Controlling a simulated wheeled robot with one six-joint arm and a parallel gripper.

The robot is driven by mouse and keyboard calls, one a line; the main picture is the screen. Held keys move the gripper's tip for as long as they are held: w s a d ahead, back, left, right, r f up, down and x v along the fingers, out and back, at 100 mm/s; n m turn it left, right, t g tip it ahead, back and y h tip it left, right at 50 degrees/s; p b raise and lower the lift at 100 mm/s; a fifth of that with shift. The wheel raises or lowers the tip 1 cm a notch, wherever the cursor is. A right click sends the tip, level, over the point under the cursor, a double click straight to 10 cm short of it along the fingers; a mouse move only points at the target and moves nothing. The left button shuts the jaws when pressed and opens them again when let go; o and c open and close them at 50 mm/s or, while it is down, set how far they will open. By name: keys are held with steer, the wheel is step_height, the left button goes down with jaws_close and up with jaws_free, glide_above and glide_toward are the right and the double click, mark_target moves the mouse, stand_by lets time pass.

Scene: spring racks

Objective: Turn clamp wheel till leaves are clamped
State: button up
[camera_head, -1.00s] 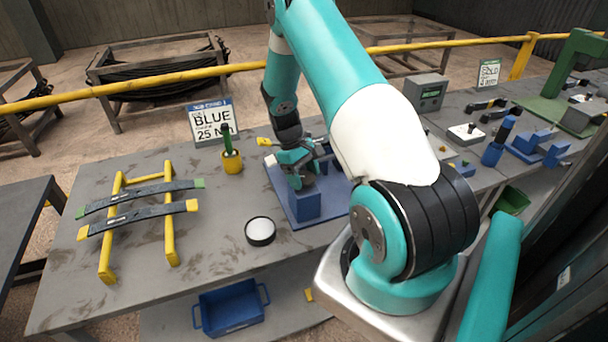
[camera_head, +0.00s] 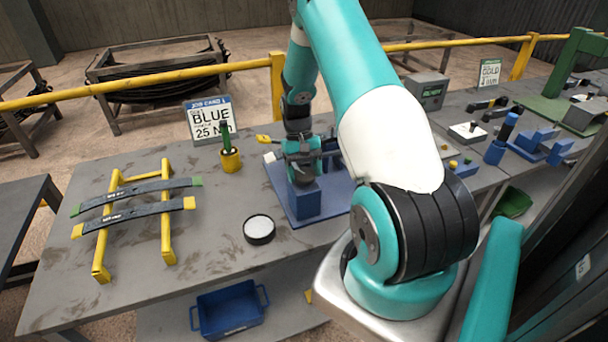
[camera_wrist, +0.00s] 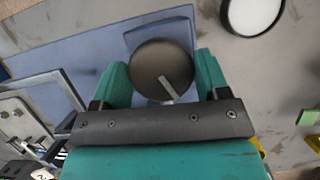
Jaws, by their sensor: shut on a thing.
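My gripper (camera_wrist: 160,92) is shut on the dark round clamp wheel (camera_wrist: 163,66), which has a pale pointer mark on its top. One teal finger is on each side of the wheel in the wrist view. In the head view my gripper (camera_head: 303,170) points down over the blue clamp fixture (camera_head: 307,205) on its blue base plate. The wheel is mostly hidden by the gripper there. Two dark leaves lie across the yellow rack at the left, one with green ends (camera_head: 138,196) and one with yellow ends (camera_head: 133,217). I cannot see whether leaves lie in the clamp.
A job card (camera_head: 210,119) reads BLUE 25 N. A yellow cup (camera_head: 231,160) with a green-handled tool stands before it. A blue bin (camera_head: 229,309) is below. Other fixtures stand at right.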

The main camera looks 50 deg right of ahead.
steer(key=shift+m+t+y, duration=0.5)
steer(key=shift+m+t, duration=0.2)
steer(key=shift+m, duration=1.5)
steer(key=shift+d, duration=0.1)
steer(key=o, duration=0.9)
steer(key=shift+b, duration=0.3)
steer(key=b+v, duration=0.2)
steer(key=v, duration=1.5)
steer(key=shift+d+r+b, duration=0.15)
steer(key=shift+r+b, duration=0.05)
steer(key=shift+b, duration=0.15)
